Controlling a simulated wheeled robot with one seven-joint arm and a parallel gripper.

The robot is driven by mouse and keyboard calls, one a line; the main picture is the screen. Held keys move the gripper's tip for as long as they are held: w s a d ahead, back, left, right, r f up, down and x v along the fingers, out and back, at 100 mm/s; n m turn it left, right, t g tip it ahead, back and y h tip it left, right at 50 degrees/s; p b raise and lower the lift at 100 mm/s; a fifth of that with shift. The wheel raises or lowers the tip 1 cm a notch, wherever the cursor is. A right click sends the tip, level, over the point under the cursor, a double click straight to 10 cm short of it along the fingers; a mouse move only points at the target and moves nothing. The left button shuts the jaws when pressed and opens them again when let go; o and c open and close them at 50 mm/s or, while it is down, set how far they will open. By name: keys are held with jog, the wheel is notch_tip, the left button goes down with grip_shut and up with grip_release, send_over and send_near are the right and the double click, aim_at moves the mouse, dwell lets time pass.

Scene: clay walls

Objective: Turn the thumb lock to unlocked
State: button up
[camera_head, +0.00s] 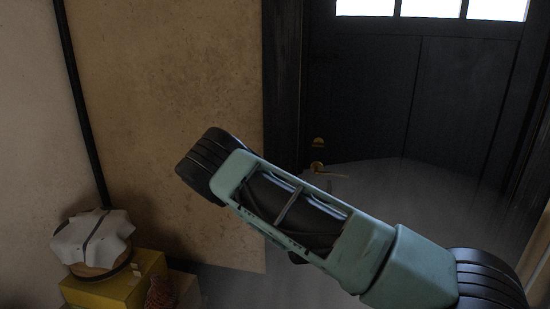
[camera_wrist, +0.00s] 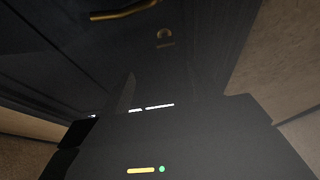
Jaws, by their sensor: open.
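The brass thumb lock (camera_head: 318,142) is on the dark door (camera_head: 360,90), above a brass lever handle (camera_head: 322,169) in the head view. In the wrist view the thumb lock (camera_wrist: 164,37) is near the top, beside the lever handle (camera_wrist: 125,13). The lock's turned position is too small and dim to read. My gripper (camera_wrist: 150,106) shows as a dark shape low in the wrist view, open, apart from the lock. Its fingers are hard to make out against the dark door.
A yellow box (camera_head: 115,286) at lower left bears a round object draped with a white cloth (camera_head: 92,240). A tan wall (camera_head: 165,110) stands left of the door frame (camera_head: 283,80). Bright window panes (camera_head: 430,8) are at the door's top.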

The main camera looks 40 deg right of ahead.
jog(key=p, duration=0.4)
send_near(318, 145)
jog(key=shift+t, duration=0.3)
jog(key=x, duration=0.6)
jog(key=f+x, duration=0.1)
jog(key=x, duration=0.2)
jog(key=shift+d+r, duration=0.1)
jog(key=shift+d, duration=0.2)
jog(key=shift+c, duration=0.3)
jog(key=c, duration=0.9)
